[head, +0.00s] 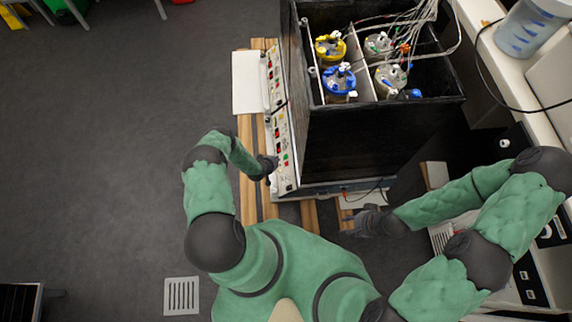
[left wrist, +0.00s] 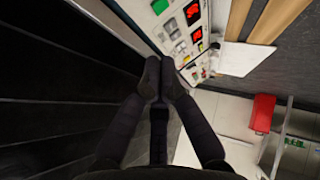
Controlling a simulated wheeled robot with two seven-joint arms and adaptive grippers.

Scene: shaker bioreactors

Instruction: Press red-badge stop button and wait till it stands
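A white control panel (head: 281,150) with small red and green displays and buttons runs along the left side of the dark shaker box. It also shows in the left wrist view (left wrist: 183,50), with red lit displays (left wrist: 192,13) and pale keys. Which button bears the red badge is too small to tell. My left gripper (head: 270,166) is at the panel's near part; in the left wrist view its fingers (left wrist: 159,68) are together and empty, tips at the panel's edge. Contact with a button cannot be told.
The open black box (head: 385,135) holds several vessels, with yellow (head: 329,47) and blue (head: 340,79) lids, and tubing. Wooden slats (head: 247,190) lie under the shaker. A pale bench (head: 515,75) bounds the right. Grey floor (head: 110,130) at left is largely clear.

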